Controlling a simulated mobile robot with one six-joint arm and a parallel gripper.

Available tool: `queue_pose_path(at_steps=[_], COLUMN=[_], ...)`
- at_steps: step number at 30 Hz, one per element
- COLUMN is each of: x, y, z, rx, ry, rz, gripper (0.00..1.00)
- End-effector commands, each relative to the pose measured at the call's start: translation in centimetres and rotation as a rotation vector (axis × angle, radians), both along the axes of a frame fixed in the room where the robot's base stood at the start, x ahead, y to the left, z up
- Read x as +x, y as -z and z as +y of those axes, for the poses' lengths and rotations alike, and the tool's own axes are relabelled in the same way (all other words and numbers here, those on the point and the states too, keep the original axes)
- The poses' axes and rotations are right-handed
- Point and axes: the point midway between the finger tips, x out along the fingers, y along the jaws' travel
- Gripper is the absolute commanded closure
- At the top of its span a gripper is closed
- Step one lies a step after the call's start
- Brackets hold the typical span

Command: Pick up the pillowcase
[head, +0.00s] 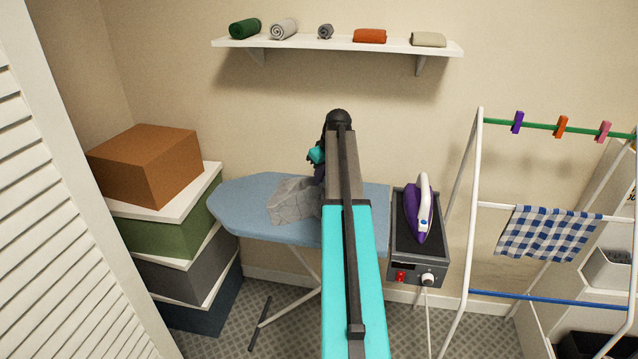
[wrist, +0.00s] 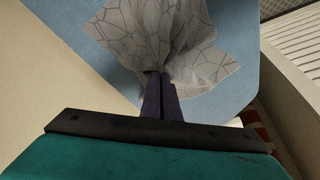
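The pillowcase (head: 292,202) is grey with a pattern of dark crackle lines. It is crumpled over the blue ironing board (head: 240,205), left of my arm, which hides its right part. In the wrist view the pillowcase (wrist: 150,35) bunches up at the tips of my gripper (wrist: 161,78). The two dark fingers are close together, shut on a gathered fold of it, and the cloth spreads out beyond them. I cannot tell whether its lower edge touches the board.
An iron (head: 421,212) stands on a dark control unit (head: 402,262) at the board's right. A drying rack (head: 476,170) with a checked cloth (head: 548,233) is further right. Stacked boxes (head: 150,230) stand left. A wall shelf (head: 340,45) holds rolled and folded towels.

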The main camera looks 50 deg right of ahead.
Motion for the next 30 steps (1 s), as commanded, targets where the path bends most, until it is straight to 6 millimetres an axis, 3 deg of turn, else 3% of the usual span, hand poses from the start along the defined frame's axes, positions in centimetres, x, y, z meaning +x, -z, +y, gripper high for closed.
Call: queue_pose_path(at_steps=[1, 7, 20, 30], x=[0.0, 0.0, 0.0, 0.0], y=[-1.1, -3.2, -3.6, -8.5], z=[0.0, 0.0, 0.0, 0.0], rx=[0.0, 0.0, 0.0, 0.0], ry=[0.0, 0.0, 0.0, -0.001], rz=[0.0, 0.0, 0.0, 0.0], gripper=[1.0, 1.0, 1.0, 1.0])
